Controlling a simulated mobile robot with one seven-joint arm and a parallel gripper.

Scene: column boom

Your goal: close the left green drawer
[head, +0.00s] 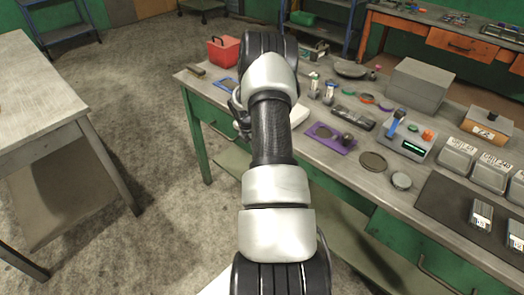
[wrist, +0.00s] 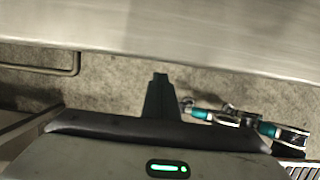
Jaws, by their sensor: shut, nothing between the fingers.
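The left green drawer (head: 208,114) is under the left end of the workbench in the head view. My arm covers its right part, and I cannot tell how far out it stands. A metal bar handle (wrist: 45,70) shows at the left in the wrist view, below the bench edge; I cannot tell which drawer it belongs to. My gripper (wrist: 160,78) is shut and empty, its dark fingers pointing toward the bench edge and apart from the handle in the picture. In the head view the gripper is mostly hidden behind my arm.
The workbench top (head: 330,170) carries a red box (head: 223,51), a purple tray (head: 333,139) and several other items. A right green drawer (head: 425,258) is at lower right. Open floor (head: 150,190) separates the left table (head: 35,95).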

